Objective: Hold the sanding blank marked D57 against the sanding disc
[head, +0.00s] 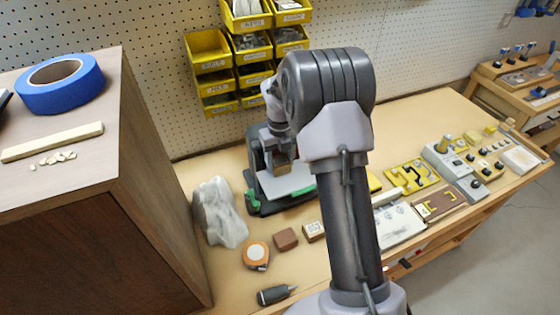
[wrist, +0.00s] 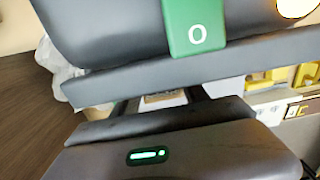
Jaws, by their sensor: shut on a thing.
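My gripper (head: 282,157) is shut on a small brown block, which I take to be the sanding blank (head: 283,169), above the pale table of the sander (head: 288,184). In the wrist view, a brownish sliver (wrist: 165,98) shows between the dark fingers; its marking is not readable. The sander has a dark body and base with green parts, and stands at the back of the bench. The sanding disc's face is not clearly visible, so I cannot tell whether the blank touches it. A brown block (head: 286,239) and a labelled block (head: 313,231) lie in front of the sander.
A wooden cabinet (head: 150,200) stands at left, and a translucent grey bag (head: 219,212) sits between it and the sander. An orange tape measure (head: 256,255) and a dark cylinder (head: 275,294) lie in front. Yellow bins (head: 208,52) hang behind. Fixtures crowd the right side.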

